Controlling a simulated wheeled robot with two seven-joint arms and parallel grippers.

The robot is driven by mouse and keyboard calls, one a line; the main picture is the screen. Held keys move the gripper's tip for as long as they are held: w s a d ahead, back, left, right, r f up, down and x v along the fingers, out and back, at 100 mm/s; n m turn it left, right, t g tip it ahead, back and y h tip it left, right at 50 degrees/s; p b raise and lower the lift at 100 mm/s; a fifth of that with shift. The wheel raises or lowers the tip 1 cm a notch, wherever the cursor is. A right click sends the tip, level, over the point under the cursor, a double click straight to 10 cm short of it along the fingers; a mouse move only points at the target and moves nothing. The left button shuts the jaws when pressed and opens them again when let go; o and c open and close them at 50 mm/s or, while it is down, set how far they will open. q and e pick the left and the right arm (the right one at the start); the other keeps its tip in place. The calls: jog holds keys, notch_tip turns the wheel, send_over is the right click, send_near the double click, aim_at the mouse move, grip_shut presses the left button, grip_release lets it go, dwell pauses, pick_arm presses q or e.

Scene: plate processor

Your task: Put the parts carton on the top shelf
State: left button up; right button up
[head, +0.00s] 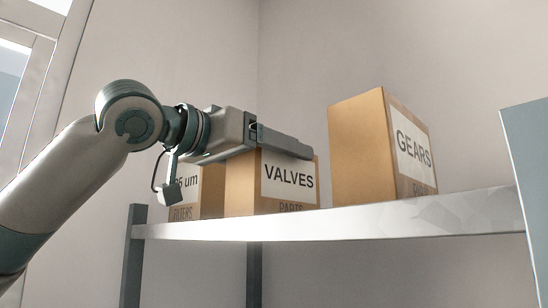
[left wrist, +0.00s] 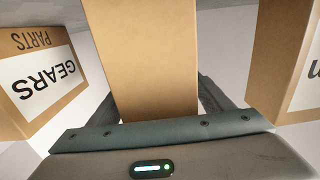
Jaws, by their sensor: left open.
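The carton labelled VALVES PARTS (head: 287,182) stands upright on the shelf (head: 330,222), between two other cartons. My left gripper (head: 300,150) reaches in from the left at the top of this carton, with one finger passing along its upper front edge. In the left wrist view, the plain brown face of a carton (left wrist: 150,55), apparently the VALVES one, lies between the two spread fingers (left wrist: 160,105). The gripper is open; whether a finger touches the carton is unclear. My right gripper is not in view.
A larger GEARS carton (head: 365,150), also marked PARTS, stands to the right on the shelf. A FILTERS carton (head: 205,190) stands close on the left, partly behind my gripper. A grey-blue panel (head: 528,170) rises at the right edge. The shelf's right front stretch looks clear.

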pick_arm(q)
jog(key=shift+s+a+b, duration=0.2)
jog(key=shift+a+b, duration=0.05)
jog(key=shift+b, duration=0.1)
jog(key=b+v, duration=0.5)
jog(key=v, duration=0.6)
jog(key=shift+s, duration=0.15)
jog(key=shift+a+r, duration=0.1)
